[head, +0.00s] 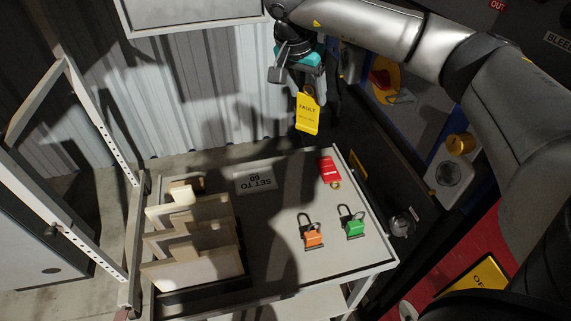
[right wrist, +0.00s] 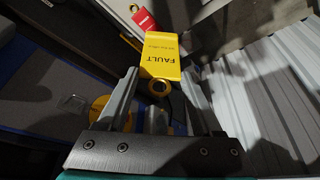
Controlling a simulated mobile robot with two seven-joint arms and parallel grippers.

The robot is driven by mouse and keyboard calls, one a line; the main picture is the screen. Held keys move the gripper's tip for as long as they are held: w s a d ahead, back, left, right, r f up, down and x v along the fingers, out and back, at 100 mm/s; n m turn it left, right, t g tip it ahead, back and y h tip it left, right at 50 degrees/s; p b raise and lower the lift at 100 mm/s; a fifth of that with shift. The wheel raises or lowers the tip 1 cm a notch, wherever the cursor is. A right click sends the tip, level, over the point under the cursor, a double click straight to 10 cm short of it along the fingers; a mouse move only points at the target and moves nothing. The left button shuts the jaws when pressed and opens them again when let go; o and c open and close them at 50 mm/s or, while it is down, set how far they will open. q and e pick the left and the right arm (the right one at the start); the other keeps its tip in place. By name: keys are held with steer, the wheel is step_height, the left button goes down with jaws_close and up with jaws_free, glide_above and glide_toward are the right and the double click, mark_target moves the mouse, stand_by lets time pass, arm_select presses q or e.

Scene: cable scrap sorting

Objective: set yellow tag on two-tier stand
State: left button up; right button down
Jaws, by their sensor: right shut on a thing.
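The yellow tag (head: 308,112), marked FAULT, hangs below my right gripper (head: 305,82), above and beyond the back edge of the grey table. In the right wrist view the tag (right wrist: 160,58) and its ring (right wrist: 160,88) show at the tips of the right gripper (right wrist: 162,80), which is shut on it. My left gripper is not in view.
A red tag (head: 330,171), an orange padlock (head: 313,238) and a green padlock (head: 354,227) lie on the table's right part. A divided rack (head: 195,265) fills its left. The table's middle is clear.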

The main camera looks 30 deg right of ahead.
steer(key=shift+w+d+f, duration=0.1)
steer(key=shift+f, duration=0.3)
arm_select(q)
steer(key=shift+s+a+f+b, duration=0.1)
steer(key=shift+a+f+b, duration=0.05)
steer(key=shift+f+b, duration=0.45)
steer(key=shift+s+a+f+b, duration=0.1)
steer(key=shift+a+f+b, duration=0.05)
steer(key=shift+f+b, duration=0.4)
arm_select(e)
step_height(320, 180, down, 19)
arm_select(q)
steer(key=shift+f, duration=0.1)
arm_select(e)
steer(key=shift+f, duration=0.15)
steer(key=shift+c, duration=0.2)
jaws_free()
arm_select(q)
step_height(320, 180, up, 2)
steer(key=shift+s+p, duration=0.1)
steer(key=shift+p, duration=0.85)
arm_select(e)
steer(key=v, duration=1.2)
